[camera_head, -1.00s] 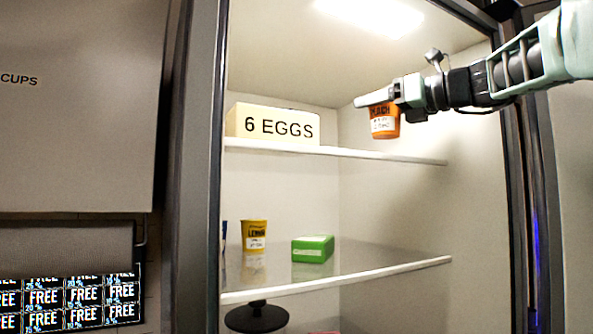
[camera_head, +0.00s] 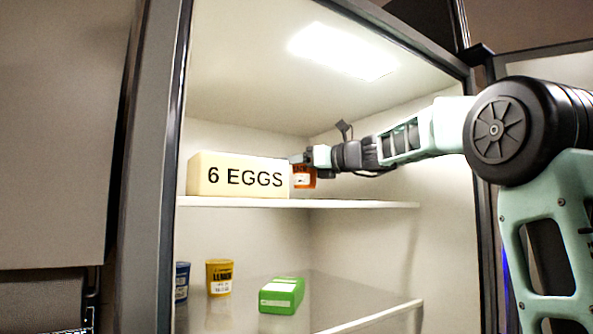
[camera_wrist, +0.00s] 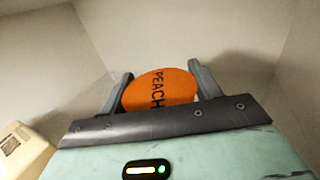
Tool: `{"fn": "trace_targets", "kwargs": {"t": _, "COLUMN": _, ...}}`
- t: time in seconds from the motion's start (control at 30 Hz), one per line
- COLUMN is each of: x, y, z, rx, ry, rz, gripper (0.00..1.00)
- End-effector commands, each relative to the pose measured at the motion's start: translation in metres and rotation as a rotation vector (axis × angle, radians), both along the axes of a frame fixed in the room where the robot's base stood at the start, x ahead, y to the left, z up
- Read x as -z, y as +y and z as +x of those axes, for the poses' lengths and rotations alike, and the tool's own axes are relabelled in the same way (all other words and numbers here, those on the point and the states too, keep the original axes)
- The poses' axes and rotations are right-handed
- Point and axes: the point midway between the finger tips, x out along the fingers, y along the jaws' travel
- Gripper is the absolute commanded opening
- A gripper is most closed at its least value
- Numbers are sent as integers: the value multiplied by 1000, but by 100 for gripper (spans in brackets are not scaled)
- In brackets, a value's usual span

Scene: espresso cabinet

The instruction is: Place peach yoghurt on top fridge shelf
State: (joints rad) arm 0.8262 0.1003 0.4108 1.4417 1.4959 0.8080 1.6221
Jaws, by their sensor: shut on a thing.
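The peach yoghurt (camera_head: 305,178) is an orange cup with a white label. In the wrist view its orange top (camera_wrist: 160,90) reads PEACH and sits between both fingers. My gripper (camera_head: 303,160) is shut on it, beside the right end of the egg box. The cup is over the top fridge shelf (camera_head: 355,204), upright or nearly so. Its lower edge is a little above the shelf's front edge line in the head view; I cannot tell whether it touches the shelf.
A cream box marked 6 EGGS (camera_head: 238,176) stands on the left of the top shelf, close to the cup. On the shelf below are a yellow cup (camera_head: 219,278), a blue cup (camera_head: 182,282) and a green box (camera_head: 282,296). The top shelf's right part is clear.

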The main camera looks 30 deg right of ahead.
Motion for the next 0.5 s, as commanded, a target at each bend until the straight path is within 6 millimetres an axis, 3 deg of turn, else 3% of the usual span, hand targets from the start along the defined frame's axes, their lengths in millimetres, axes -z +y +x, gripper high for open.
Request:
{"fn": "trace_targets", "kwargs": {"t": 0.13, "x": -2, "y": 0, "z": 14, "rx": -2, "ry": 1, "rz": 3, "gripper": 36}}
{"fn": "trace_targets", "kwargs": {"t": 0.3, "x": 27, "y": 0, "z": 12, "rx": 1, "ry": 3, "rz": 1, "gripper": 36}}
{"fn": "trace_targets", "kwargs": {"t": 0.5, "x": 36, "y": 0, "z": 12, "rx": 0, "ry": 0, "rz": -1, "gripper": 36}}
